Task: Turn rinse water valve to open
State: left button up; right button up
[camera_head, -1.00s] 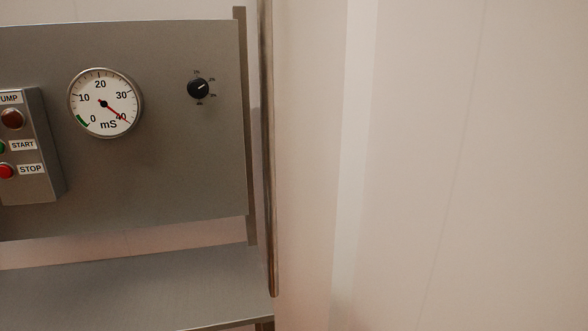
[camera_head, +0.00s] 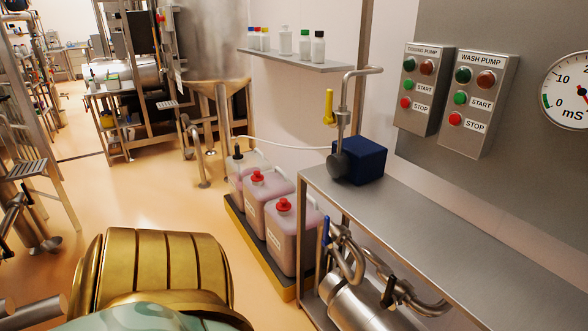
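No label for the rinse water valve is readable here, so I cannot tell which handle is its own. A blue upright lever (camera_head: 325,233) stands on the steel piping beneath the bench at the lower middle. A black lever (camera_head: 389,291) sits on the piping to its right. A yellow handle (camera_head: 329,106) hangs by the wall, left of a bent steel pipe (camera_head: 347,95). Neither of my grippers is in view.
A steel bench (camera_head: 425,215) carries a blue pump (camera_head: 361,163). The wall panel has a dosing pump box (camera_head: 423,88), a wash pump box (camera_head: 477,103) and a gauge (camera_head: 571,92). Canisters (camera_head: 293,233) stand in a floor tray (camera_head: 246,237). Orange floor (camera_head: 140,195) at left is clear.

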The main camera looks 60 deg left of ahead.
aim_at(325, 241)
jog(key=u, duration=1.8)
